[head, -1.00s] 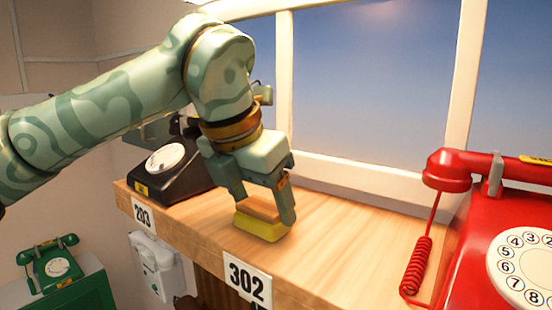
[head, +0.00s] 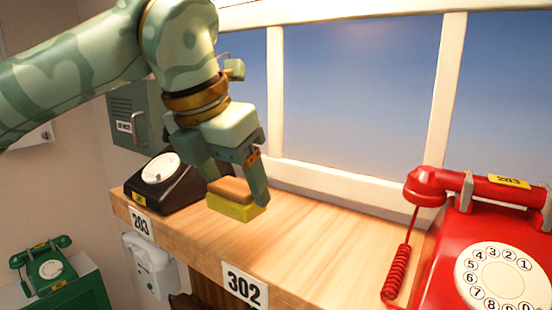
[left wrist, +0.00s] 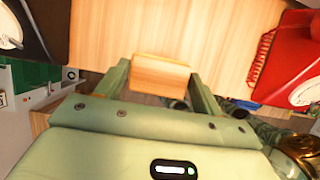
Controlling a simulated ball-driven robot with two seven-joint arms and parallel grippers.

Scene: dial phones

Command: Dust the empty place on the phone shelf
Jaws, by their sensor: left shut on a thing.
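My left gripper (head: 237,188) is shut on a wooden-backed block with a yellow underside (head: 236,208). In the left wrist view its wooden back (left wrist: 160,76) sits between the two fingers. The block is over the bare stretch of the wooden phone shelf (head: 310,240), towards its left part. I cannot tell whether the yellow underside touches the wood. The bare place lies between a black dial phone (head: 177,192) on the left and a red dial phone (head: 470,250) on the right. No dust is clearly visible. My right gripper is not in view.
A window (head: 360,90) rises behind. The red phone's coiled cord (head: 396,272) hangs at its left. A green phone (head: 45,268) stands lower left.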

